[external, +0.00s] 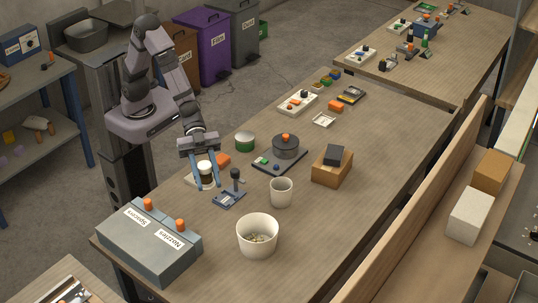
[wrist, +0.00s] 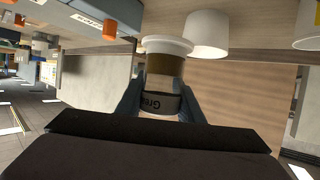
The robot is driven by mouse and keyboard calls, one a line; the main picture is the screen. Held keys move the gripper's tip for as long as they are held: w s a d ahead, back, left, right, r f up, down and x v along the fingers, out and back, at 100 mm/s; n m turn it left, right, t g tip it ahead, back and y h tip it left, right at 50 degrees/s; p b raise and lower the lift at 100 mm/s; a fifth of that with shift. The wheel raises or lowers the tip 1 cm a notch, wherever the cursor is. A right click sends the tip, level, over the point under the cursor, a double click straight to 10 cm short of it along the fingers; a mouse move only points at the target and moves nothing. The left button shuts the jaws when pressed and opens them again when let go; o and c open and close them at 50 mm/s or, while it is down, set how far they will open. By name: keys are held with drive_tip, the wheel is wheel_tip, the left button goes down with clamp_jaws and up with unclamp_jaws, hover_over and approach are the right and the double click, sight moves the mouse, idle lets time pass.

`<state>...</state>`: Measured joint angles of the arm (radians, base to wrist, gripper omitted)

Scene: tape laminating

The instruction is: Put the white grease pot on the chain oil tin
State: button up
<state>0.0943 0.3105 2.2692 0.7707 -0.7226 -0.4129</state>
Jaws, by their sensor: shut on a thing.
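My gripper (external: 206,183) points down near the table's left edge, its blue fingers shut on the white grease pot (external: 205,180). In the wrist view the pot (wrist: 160,103) sits between the fingers (wrist: 160,98), with a dark band and part of the word "Grease". I cannot tell whether its base touches the table. A short green tin with a pale top (external: 245,141) stands behind and to the right of my gripper; it may be the chain oil tin, but its label is not readable.
A blue stand with a dark knob (external: 229,196) is close in front. A cup (external: 281,192), a bowl (external: 258,236), a grey box (external: 150,240) and a dark round device (external: 286,147) stand nearby.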

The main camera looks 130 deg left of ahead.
drive_tip(key=a+r+n+t+y+p, duration=0.15)
drive_tip(key=a+n+y+p, duration=0.9)
drive_tip(key=a, duration=1.35)
drive_tip(key=s+a+r+n+g+y+b, duration=0.1)
drive_tip(key=s+a+n+g+y, duration=0.6)
drive_tip(key=s+a, duration=0.7)
drive_tip(key=a+n+y+b, duration=0.1)
drive_tip(key=n+y, duration=0.1)
drive_tip(key=n, duration=0.1)
drive_tip(key=shift+s+a+g+y, duration=0.35)
drive_tip(key=shift+s+a, duration=0.05)
drive_tip(key=shift+w+f, duration=0.1)
drive_tip(key=shift+f, duration=3)
drive_tip(key=shift+f, duration=0.1)
drive_tip(key=shift+f+p, duration=0.3)
drive_tip(key=shift+f, duration=1.45)
